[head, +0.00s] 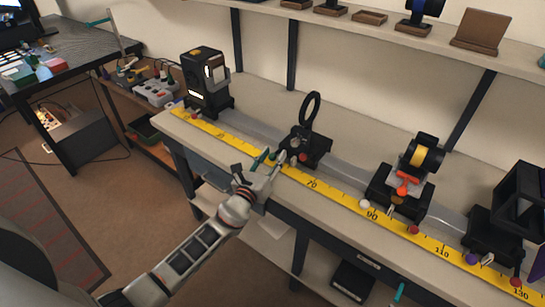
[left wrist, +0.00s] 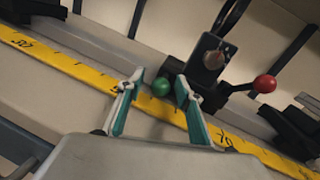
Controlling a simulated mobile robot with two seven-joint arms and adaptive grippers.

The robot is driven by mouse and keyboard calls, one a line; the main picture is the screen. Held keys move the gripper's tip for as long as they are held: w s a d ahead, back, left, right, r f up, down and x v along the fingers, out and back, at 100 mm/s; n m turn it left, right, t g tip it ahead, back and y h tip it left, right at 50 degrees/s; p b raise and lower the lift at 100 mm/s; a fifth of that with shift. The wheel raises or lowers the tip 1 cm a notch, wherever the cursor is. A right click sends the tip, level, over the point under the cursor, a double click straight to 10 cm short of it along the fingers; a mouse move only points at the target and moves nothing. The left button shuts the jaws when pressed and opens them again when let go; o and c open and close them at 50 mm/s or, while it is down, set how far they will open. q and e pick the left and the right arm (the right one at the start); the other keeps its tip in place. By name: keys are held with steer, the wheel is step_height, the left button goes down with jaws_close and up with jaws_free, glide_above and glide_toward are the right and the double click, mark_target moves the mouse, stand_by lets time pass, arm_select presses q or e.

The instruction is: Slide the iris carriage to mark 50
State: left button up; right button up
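The carriage bearing an upright black ring (head: 311,110), which looks like the iris carriage (head: 318,148), stands on the rail at the bench's middle, a little left of the 70 mark. A green knob (left wrist: 161,87) and a red knob (left wrist: 266,83) stick out at its front. My left gripper (head: 268,160) is at the rail's front edge beside this carriage. In the left wrist view its two teal-lined fingers (left wrist: 160,92) are apart, with the green knob between their tips; I cannot tell if they touch it. The 50 mark is not readable in the head view. My right gripper is not in view.
A yellow scale (head: 341,195) runs along the bench front. A black lamp housing (head: 205,85) stands at the rail's left end. A carriage with a yellow-banded cylinder (head: 420,155) and a black frame (head: 520,200) stand to the right. Bare rail (head: 255,128) shows left of the ring carriage.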

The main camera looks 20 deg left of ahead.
arm_select(q)
jaws_close()
steer(key=w+a+b, duration=0.1)
steer(key=a, duration=0.2)
steer(key=w+a+b, duration=0.1)
steer(key=a, duration=0.2)
steer(key=w+a+b, duration=0.1)
steer(key=a, duration=0.3)
steer(key=shift+w+f, duration=0.15)
steer(key=shift+w, duration=0.15)
steer(key=shift+w+a, duration=0.1)
steer(key=shift+a, duration=0.15)
jaws_free()
